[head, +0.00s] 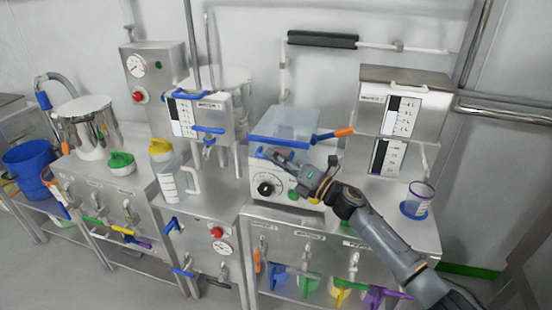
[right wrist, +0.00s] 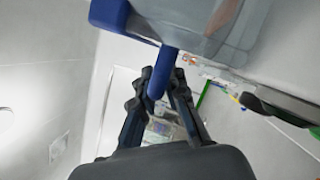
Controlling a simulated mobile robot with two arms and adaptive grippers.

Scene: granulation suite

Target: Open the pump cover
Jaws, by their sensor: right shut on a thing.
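The pump is a white box (head: 254,187) with a black knob (head: 267,188), standing on the steel bench in the head view. Its cover (head: 287,122) is a clear, bluish box on top, with a blue bar (head: 279,143) along its front. I cannot tell whether the cover is raised. My right gripper (head: 276,158) is at the front of the cover. In the right wrist view, its fingers are shut on the blue handle (right wrist: 166,67), which hangs from the clear cover (right wrist: 205,25). My left gripper is not in view.
A blue and orange lever (head: 335,134) sticks out right of the cover. A steel cabinet (head: 400,110) stands behind on the right, and a clear cup (head: 418,200) is at the bench's right end. A steel hopper unit (head: 208,120) stands close on the left.

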